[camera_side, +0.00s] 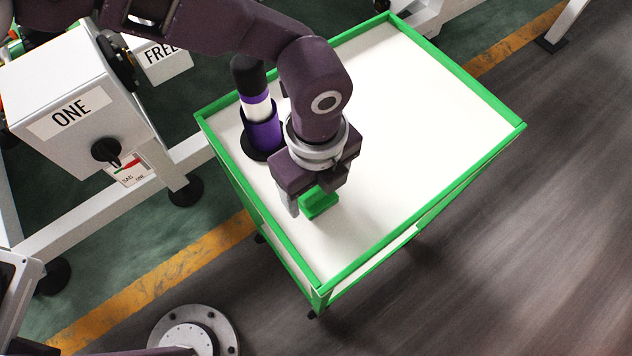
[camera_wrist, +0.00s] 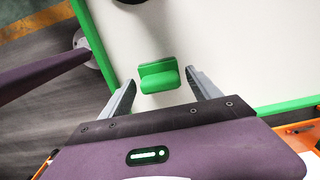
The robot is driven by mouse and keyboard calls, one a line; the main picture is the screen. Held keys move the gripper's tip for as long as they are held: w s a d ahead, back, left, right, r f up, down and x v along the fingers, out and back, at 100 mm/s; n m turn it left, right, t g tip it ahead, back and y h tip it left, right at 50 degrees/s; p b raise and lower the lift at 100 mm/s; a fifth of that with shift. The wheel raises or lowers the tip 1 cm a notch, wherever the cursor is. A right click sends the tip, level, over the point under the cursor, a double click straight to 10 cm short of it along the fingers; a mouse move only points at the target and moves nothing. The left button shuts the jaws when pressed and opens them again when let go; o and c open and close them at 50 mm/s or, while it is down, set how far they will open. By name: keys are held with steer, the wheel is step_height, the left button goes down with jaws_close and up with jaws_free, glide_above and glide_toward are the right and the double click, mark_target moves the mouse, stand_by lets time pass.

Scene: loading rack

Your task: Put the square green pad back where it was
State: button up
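The square green pad (camera_side: 318,203) lies on the white top of the green-rimmed cart (camera_side: 420,110), near its left front side. In the wrist view the pad (camera_wrist: 159,76) shows a raised block along its near edge. My gripper (camera_side: 310,208) is low over the cart, right by the pad and partly hiding it in the side view. In the wrist view the fingers of my gripper (camera_wrist: 160,84) are spread wide, one on each side of the pad, with gaps between. Whether the fingertips reach down to the pad's height is hard to tell.
A purple and white cylinder with a black top (camera_side: 257,110) stands in a dark holder on the cart, close behind my gripper. A grey box labelled ONE (camera_side: 75,105) stands left of the cart. The cart's right half is bare.

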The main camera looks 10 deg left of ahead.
mark_target(316, 188)
step_height(316, 188, up, 12)
steer(key=shift+r, duration=0.2)
stand_by(0.4)
steer(key=w+a+r+n+t, duration=0.1)
steer(key=w+a+r+n, duration=0.1)
steer(key=a+r+n, duration=0.6)
steer(key=w+a+r+n+t, duration=0.1)
steer(key=a+r+n, duration=0.2)
steer(key=a+r, duration=0.55)
steer(key=s+a+n+t, duration=0.1)
steer(key=s+a+n, duration=0.25)
steer(key=a, duration=0.45)
steer(key=s+a+n+t, duration=0.1)
steer(key=s+a+n, duration=0.2)
steer(key=a+n, duration=0.3)
steer(key=s+a+f+n+t, duration=0.1)
steer(key=s+a+f+n, duration=0.3)
steer(key=s+a+n, duration=0.2)
steer(key=shift+s+a+t, duration=0.3)
steer(key=shift+s+a, duration=0.3)
steer(key=shift+s, duration=0.05)
